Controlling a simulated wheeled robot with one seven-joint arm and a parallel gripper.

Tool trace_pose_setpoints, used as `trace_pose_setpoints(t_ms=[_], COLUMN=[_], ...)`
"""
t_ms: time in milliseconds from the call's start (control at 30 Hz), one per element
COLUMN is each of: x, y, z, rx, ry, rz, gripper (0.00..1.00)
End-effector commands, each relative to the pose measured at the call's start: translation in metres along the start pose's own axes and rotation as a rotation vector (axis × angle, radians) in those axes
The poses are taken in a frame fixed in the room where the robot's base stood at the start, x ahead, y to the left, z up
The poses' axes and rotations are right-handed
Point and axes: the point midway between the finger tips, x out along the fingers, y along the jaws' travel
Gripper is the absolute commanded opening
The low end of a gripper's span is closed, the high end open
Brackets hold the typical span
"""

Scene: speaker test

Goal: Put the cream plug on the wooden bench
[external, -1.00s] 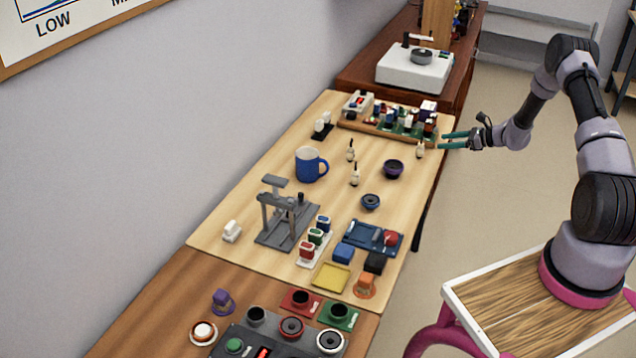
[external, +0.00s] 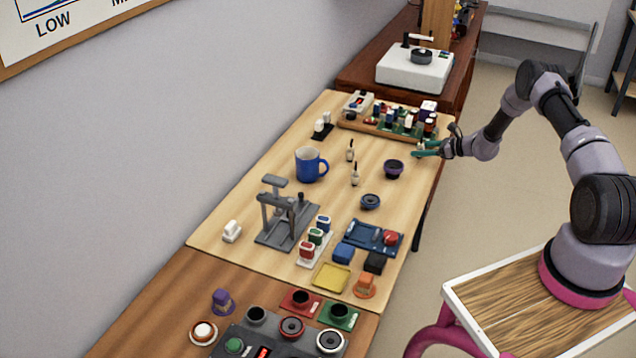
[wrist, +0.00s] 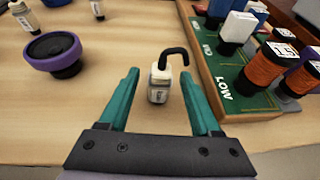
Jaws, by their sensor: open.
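A small cream plug (wrist: 158,91) with a dark marking and a black hooked lead on top stands upright on the light wooden bench (wrist: 110,135). In the wrist view it is between the fingers of my gripper (wrist: 158,78), which are open, with a gap on each side. In the external view my gripper (external: 428,150) is at the bench's right edge and mostly hides that plug. Two similar cream pieces (external: 350,152) (external: 355,176) stand further left on the bench (external: 250,190).
A purple-rimmed dark bowl-like piece (wrist: 54,53) is left of my gripper. A green board (wrist: 235,95) with upright coloured parts stands close on the right. A blue mug (external: 308,164) is further left. Bare bench lies between the mug and the board.

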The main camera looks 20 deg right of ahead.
Motion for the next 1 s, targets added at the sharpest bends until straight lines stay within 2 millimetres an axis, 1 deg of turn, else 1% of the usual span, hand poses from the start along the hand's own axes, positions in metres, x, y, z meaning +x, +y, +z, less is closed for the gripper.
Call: trace_pose_setpoints(t_ms=[100, 267, 300, 367, 400, 433, 467, 767, 867, 1000], x=[0.005, 0.005, 0.005, 0.005, 0.005, 0.005, 0.005, 0.004, 0.001, -0.009], y=[0.0, 0.0, 0.0, 0.0, 0.0, 0.0, 0.0, 0.0, -0.001, -0.001], z=[0.0, 0.0, 0.0, 0.0, 0.0, 0.0, 0.0, 0.002, 0.011, 0.034], rx=[0.001, 0.001, 0.001, 0.001, 0.001, 0.001, 0.001, 0.0, -0.001, -0.001], ry=[0.0, 0.0, 0.0, 0.0, 0.0, 0.0, 0.0, 0.0, -0.002, -0.002], rz=[-0.001, -0.001, -0.001, -0.001, -0.001, -0.001, 0.0, -0.001, -0.001, -0.001], gripper=[0.65, 0.65, 0.57, 0.34, 0.19, 0.07, 0.0, 0.0, 0.0, 0.0])
